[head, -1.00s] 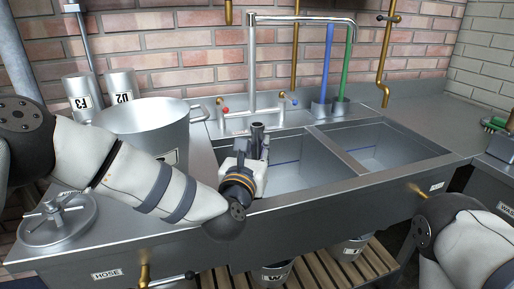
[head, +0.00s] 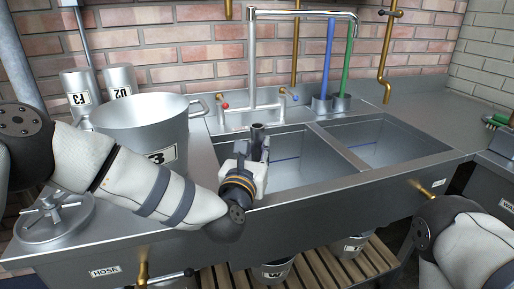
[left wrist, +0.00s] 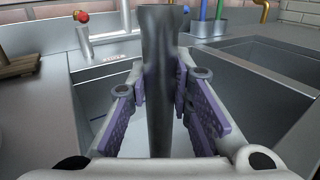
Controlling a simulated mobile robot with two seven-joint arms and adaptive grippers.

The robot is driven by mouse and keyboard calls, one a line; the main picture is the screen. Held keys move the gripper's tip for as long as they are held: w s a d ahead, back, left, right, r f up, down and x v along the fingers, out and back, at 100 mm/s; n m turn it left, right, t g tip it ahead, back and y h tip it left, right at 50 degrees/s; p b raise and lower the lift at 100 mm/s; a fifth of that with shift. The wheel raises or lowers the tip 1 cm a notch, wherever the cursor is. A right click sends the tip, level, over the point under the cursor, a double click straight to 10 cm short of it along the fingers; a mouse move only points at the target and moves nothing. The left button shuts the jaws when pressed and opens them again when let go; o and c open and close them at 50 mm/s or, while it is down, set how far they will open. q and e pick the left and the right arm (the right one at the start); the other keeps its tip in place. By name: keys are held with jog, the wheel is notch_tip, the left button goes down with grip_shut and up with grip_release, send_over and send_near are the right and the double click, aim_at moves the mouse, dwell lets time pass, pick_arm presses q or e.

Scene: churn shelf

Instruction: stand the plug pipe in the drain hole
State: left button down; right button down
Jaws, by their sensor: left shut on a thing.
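The plug pipe (head: 257,136) is a dark grey metal tube, held upright at the near left part of the left sink basin (head: 300,177). My left gripper (head: 253,158) is shut on it. In the left wrist view the pipe (left wrist: 156,75) stands between the purple finger pads (left wrist: 160,110), with its upper end above them. The pipe's lower end and the drain hole are hidden in both views. My right arm shows at the lower right of the head view, but its gripper is out of frame.
A large metal pot (head: 148,130) stands left of the basin, behind my left arm. A tall faucet (head: 251,60) rises behind the sink. A divider (head: 338,147) separates the right basin (head: 385,140). Blue and green pipes (head: 328,62) stand at the back.

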pick_arm(q)
jog(key=shift+f+b, duration=0.3)
jog(key=shift+f, duration=0.45)
jog(key=c, duration=1.4)
grip_release()
jog(key=shift+o, duration=0.2)
